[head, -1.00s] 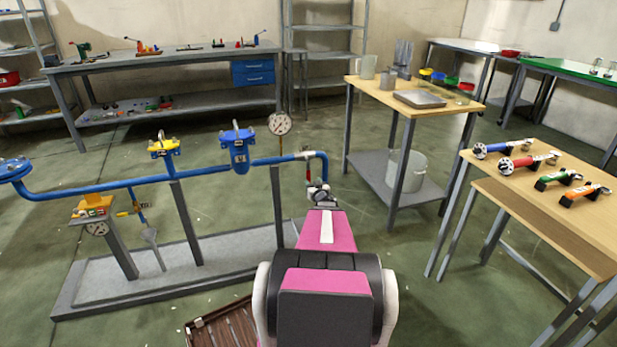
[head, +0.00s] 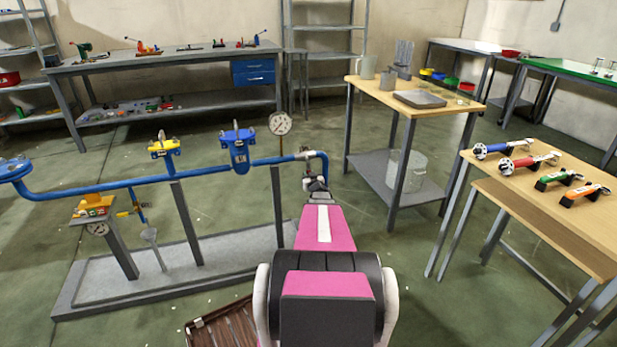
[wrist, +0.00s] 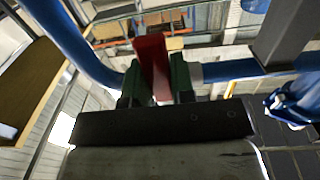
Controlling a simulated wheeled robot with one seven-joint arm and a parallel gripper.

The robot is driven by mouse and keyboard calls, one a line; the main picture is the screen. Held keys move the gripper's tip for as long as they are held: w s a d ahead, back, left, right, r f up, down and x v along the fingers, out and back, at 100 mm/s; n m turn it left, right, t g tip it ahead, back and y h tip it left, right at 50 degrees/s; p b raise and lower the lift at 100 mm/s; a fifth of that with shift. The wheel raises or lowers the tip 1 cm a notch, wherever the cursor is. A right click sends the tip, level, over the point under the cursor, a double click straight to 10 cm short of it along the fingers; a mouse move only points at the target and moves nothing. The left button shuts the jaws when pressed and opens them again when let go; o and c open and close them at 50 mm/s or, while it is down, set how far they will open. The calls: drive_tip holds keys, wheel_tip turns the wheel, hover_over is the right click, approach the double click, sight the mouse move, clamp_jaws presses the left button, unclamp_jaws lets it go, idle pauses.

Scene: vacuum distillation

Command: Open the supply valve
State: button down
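The blue pipe line (head: 85,192) runs across the left half of the head view and bends down at its right end. My gripper (head: 318,184) is at that bend, small and partly merged with the fittings there. In the wrist view, a red handle (wrist: 152,62) stands between the two dark green fingers of my gripper (wrist: 157,88). The handle fills the gap, and the fingers appear to touch it on both sides. The blue pipe (wrist: 225,71) passes behind it. The valve body under the handle is hidden.
A pressure gauge (head: 280,124), a blue fitting (head: 238,150) and a yellow-topped fitting (head: 164,148) stand along the pipe. A wooden table (head: 545,215) with several coloured tools is at right. A table with vessels (head: 440,108) stands behind. Open floor lies between them.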

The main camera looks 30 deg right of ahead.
drive_tip(key=shift+d, duration=0.15)
drive_tip(key=shift+s+d+r+n, duration=0.3)
drive_tip(key=shift+d+r+n, duration=0.8)
drive_tip(key=shift+n, duration=1.8)
drive_tip(key=shift+s+d+r+n, duration=0.25)
drive_tip(key=shift+d+r+n, duration=0.85)
drive_tip(key=shift+n, duration=1.8)
drive_tip(key=shift+s+d+r+n, duration=0.3)
drive_tip(key=shift+d+r+n, duration=0.8)
drive_tip(key=shift+n, duration=1.8)
drive_tip(key=c, duration=1)
unclamp_jaws()
drive_tip(key=shift+o, duration=0.2)
drive_tip(key=shift+s, duration=0.1)
